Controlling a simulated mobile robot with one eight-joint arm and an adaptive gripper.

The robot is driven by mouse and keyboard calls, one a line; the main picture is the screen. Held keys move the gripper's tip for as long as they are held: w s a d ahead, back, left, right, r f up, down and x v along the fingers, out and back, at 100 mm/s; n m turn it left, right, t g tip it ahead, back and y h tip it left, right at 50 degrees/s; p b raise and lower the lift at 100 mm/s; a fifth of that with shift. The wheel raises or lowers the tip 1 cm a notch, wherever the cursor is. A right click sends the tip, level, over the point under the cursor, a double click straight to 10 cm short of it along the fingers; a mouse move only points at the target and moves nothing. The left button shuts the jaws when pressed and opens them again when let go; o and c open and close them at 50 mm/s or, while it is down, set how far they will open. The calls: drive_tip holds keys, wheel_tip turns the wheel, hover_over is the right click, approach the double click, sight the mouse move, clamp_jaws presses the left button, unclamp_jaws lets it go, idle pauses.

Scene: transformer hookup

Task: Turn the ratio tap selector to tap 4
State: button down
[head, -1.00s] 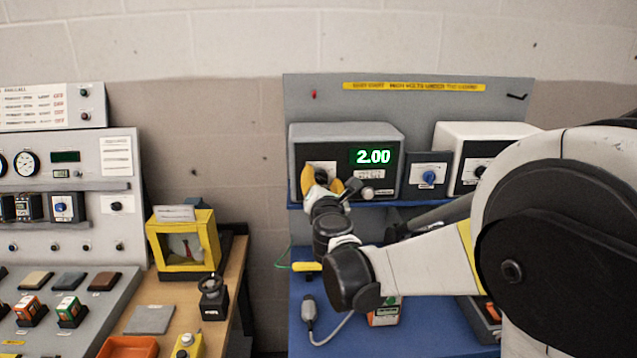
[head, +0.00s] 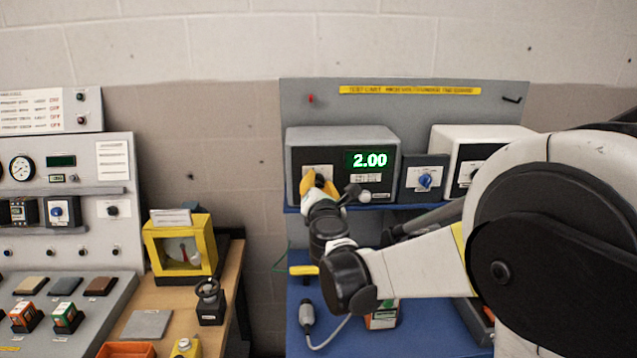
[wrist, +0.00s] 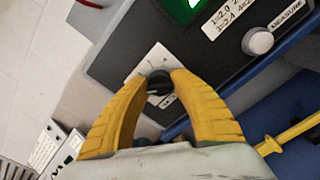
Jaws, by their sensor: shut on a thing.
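The grey test set (head: 295,155) stands on the blue shelf, its green display (head: 369,160) reading 2.00. Its ratio tap selector is a small black knob (wrist: 159,84) on a white dial plate (wrist: 147,67) in the wrist view. My gripper (wrist: 159,76) has its yellow fingers on either side of the knob, shut on it. In the head view my gripper (head: 318,178) covers the knob. I cannot read which tap it points to. A ratio label (wrist: 232,15) is partly visible beside the display.
A round MEASURE button (wrist: 258,41) sits on the same panel, right of the dial. A small box with a blue knob (head: 425,181) and a white instrument (head: 452,140) stand to the right. A yellow-handled lead (head: 303,270) hangs below.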

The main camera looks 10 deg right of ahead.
drive_tip(key=m, duration=0.6)
drive_tip(key=shift+p, duration=0.35)
drive_tip(key=m, duration=1.1)
drive_tip(key=shift+p, duration=0.35)
drive_tip(key=m, duration=0.5)
drive_tip(key=shift+f, duration=0.1)
drive_tip(key=shift+m, duration=0.4)
drive_tip(key=c, duration=1)
unclamp_jaws()
drive_tip(key=shift+c, duration=0.2)
drive_tip(key=shift+s, duration=0.1)
